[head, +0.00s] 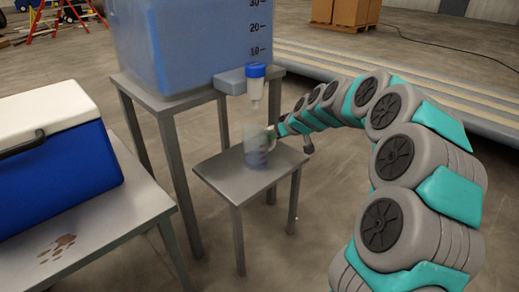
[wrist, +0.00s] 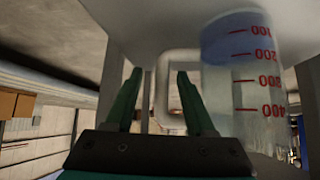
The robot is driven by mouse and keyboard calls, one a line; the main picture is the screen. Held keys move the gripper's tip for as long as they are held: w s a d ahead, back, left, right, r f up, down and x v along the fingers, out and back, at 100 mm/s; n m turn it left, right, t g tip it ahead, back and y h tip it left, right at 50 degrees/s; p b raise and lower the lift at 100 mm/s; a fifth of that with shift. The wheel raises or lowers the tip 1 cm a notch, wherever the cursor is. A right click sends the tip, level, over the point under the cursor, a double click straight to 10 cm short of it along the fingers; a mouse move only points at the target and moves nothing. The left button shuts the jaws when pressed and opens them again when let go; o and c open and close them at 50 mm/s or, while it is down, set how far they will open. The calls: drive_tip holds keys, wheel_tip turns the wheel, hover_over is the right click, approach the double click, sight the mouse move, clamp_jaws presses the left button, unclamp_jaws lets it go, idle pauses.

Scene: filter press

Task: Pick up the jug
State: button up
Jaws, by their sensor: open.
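The jug (head: 255,152) is a clear, see-through vessel standing upright on a small grey table (head: 222,180), under the tap of the blue tank. Some bluish liquid seems to be in its lower part. In the wrist view the jug (wrist: 262,85) shows large at the right, with red marks from 100 to 400. Its pale loop handle (wrist: 163,75) shows between the tips of my gripper (wrist: 158,78). The two dark green fingers are apart, one on each side of the handle; I cannot tell whether either touches it. In the head view my gripper (head: 276,131) is at the jug's right side, partly blurred.
The blue tank (head: 190,45) stands on a taller grey stand (head: 170,101), with a white and blue tap (head: 255,82) just above the jug. A blue and white cooler (head: 55,150) sits on a table (head: 110,225) at left.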

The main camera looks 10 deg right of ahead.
drive_tip(key=x, duration=0.3)
drive_tip(key=shift+s+a+f, duration=0.1)
drive_tip(key=shift+s+f, duration=0.1)
drive_tip(key=shift+s, duration=0.1)
drive_tip(key=shift+w+a+f, duration=0.15)
drive_tip(key=shift+w+f, duration=0.1)
drive_tip(key=shift+w, duration=0.15)
clamp_jaws()
idle(0.8)
